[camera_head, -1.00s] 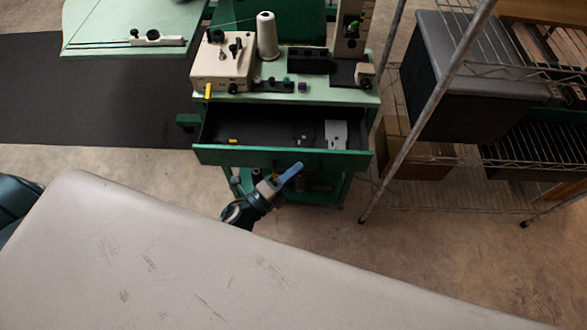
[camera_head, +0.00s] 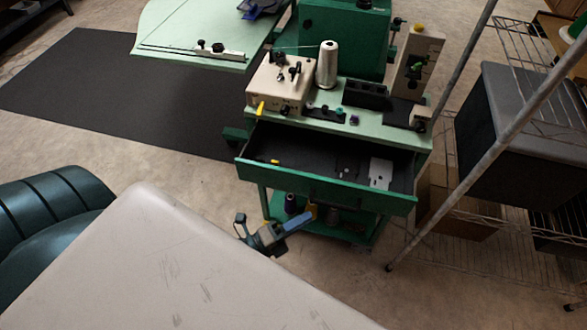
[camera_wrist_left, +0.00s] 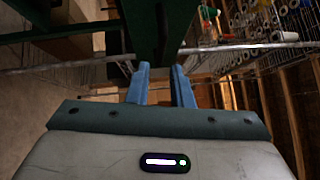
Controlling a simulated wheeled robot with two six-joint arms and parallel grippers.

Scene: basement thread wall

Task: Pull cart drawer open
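The green cart (camera_head: 340,118) stands right of centre in the head view. Its drawer (camera_head: 325,188) is pulled out toward me, showing a dark inside with a white plate (camera_head: 381,173) and small parts. My left gripper (camera_head: 308,215) is just below the drawer's front, apart from it as far as I can tell. In the left wrist view the gripper's two blue fingers (camera_wrist_left: 158,72) are apart with nothing visible between them. My right gripper is out of view.
A cream machine (camera_head: 280,82) and a white thread cone (camera_head: 326,65) stand on the cart top. A wire rack (camera_head: 470,238) with a dark bin (camera_head: 515,130) is close on the right. A black mat (camera_head: 130,95) lies on open floor at left.

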